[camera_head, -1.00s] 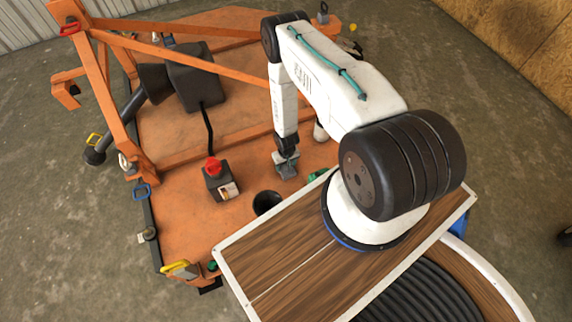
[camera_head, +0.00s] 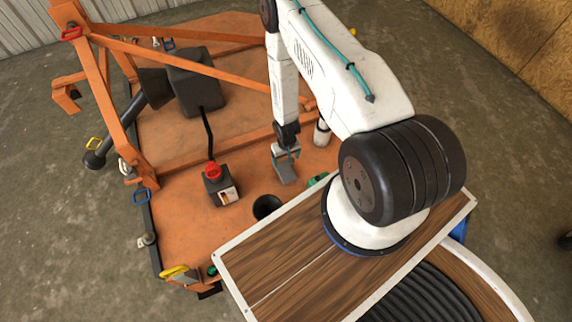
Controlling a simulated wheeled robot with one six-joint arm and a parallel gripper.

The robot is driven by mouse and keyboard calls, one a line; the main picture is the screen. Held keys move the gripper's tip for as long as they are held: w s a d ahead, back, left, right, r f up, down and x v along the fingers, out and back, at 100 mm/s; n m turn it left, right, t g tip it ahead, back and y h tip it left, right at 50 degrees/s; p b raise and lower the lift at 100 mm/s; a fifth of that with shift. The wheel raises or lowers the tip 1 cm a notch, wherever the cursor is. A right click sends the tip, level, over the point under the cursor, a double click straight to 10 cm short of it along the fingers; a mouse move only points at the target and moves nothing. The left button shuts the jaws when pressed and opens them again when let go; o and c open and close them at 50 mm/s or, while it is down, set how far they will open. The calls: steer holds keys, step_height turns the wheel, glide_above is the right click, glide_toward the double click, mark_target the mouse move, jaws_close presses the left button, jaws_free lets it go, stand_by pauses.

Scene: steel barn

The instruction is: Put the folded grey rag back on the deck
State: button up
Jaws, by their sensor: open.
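The folded grey rag (camera_head: 286,173) is a small grey shape lying on the orange deck (camera_head: 185,215), right of the dark box with the red top. My gripper (camera_head: 286,155) points down just above the rag's far end. It is open, with its fingers apart. Whether the fingertips touch the rag is too small to tell. My white arm hides part of the deck to the right.
A dark box with a red top (camera_head: 219,186) and a black round cup (camera_head: 267,206) stand close by on the deck. A white bottle (camera_head: 322,132) and a green object (camera_head: 318,179) are to the right. Orange beams (camera_head: 200,55) cross behind.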

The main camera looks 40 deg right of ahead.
steer(key=w+r, duration=0.4)
steer(key=r, duration=0.9)
steer(key=w+r, duration=0.4)
steer(key=r, duration=0.9)
steer(key=s+a+r+n, duration=0.1)
steer(key=a+r, duration=0.1)
steer(key=r, duration=0.8)
steer(key=s+a+r, duration=0.1)
steer(key=r, duration=1)
steer(key=s+a+r+t, duration=0.1)
steer(key=s+a+r, duration=0.1)
steer(key=s+r, duration=0.5)
steer(key=s+a+r, duration=0.2)
steer(key=s+r, duration=0.3)
steer(key=r, duration=0.5)
steer(key=s+a+r, duration=0.1)
steer(key=s+r, duration=0.2)
steer(key=s, duration=0.5)
steer(key=s+a+r+n, duration=0.1)
steer(key=s+a+r, duration=0.1)
steer(key=s, duration=0.6)
steer(key=shift+s+r, duration=0.35)
steer(key=shift+r, duration=0.25)
